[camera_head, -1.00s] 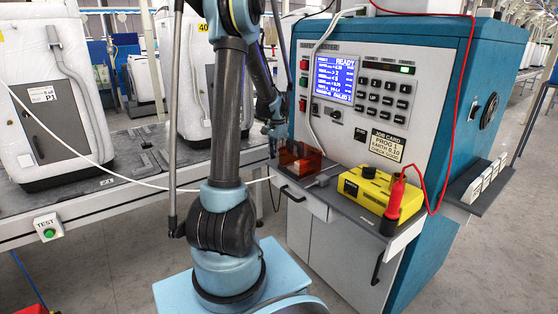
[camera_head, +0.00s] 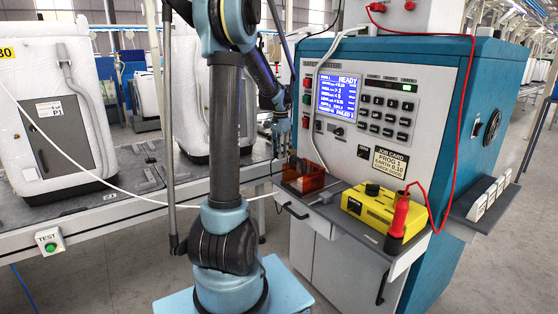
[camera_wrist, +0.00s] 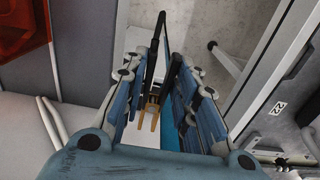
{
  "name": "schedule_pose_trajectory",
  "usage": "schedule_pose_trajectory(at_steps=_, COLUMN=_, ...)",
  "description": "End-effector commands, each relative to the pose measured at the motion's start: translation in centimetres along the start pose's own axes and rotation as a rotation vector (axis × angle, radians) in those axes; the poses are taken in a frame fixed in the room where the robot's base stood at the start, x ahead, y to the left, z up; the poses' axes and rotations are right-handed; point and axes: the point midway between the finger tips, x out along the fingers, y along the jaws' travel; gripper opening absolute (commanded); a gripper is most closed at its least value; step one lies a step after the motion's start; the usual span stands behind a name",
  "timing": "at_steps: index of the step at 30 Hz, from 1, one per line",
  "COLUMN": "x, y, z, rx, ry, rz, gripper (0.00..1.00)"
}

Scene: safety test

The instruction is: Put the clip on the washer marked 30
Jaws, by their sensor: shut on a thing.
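My gripper (camera_head: 281,140) hangs at the tester's left front, above and left of an orange-red clear box. In the wrist view its blue fingers (camera_wrist: 165,70) are close together on something mostly hidden. A small tan two-pronged part (camera_wrist: 149,115) shows between them; it may be the clip, but I cannot tell for sure. A white washer (camera_head: 75,75) at the far left has a yellow tag (camera_head: 6,54) that reads 30. A second white washer (camera_head: 187,85) stands behind my arm, partly hidden.
The blue tester (camera_head: 425,130) stands at right, its screen reading READY. On its shelf are the orange-red box (camera_head: 303,178) and a yellow unit (camera_head: 370,205) with a red probe (camera_head: 400,215) and red cable. A white cable (camera_head: 120,185) crosses before the grey bench (camera_head: 100,205).

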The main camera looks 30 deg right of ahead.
Motion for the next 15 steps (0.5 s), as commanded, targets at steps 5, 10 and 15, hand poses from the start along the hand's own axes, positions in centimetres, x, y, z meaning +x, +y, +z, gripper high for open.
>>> schedule_pose_trajectory(at_steps=5, x=-0.3, y=0.0, z=0.7, rx=-0.001, ry=0.0, rz=0.0, gripper=0.1)
schedule_pose_trajectory(at_steps=10, x=-0.3, y=0.0, z=1.6, rx=-0.001, ry=0.0, rz=0.0, gripper=0.1)
schedule_pose_trajectory(at_steps=15, x=-0.3, y=0.0, z=2.3, rx=0.0, ry=0.0, rz=0.0, gripper=0.1)
